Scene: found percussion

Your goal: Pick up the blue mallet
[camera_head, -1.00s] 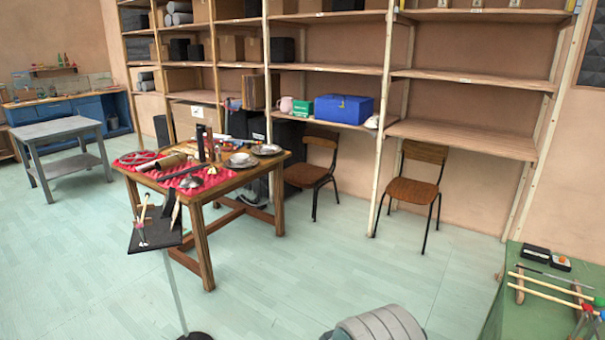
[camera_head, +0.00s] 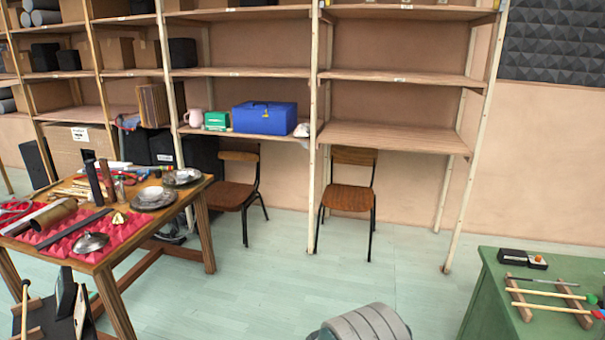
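I cannot make out a blue mallet head in this view. Several thin sticks lie across two wooden bars (camera_head: 518,300) on the green table (camera_head: 489,292) at the right. One pale stick (camera_head: 545,294) ends in a green head, another pale stick (camera_head: 545,308) in a red head. A darker stick (camera_head: 540,281) lies behind them; its head is too small to tell. The right end of this table is cut off by the frame.
A wooden table (camera_head: 205,224) with red foam, pipes and metal lids stands left. A dark stand (camera_head: 62,322) is at bottom left. Two chairs (camera_head: 232,194) (camera_head: 349,199) stand before the shelves (camera_head: 395,75). A black box (camera_head: 512,257) sits on the green table.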

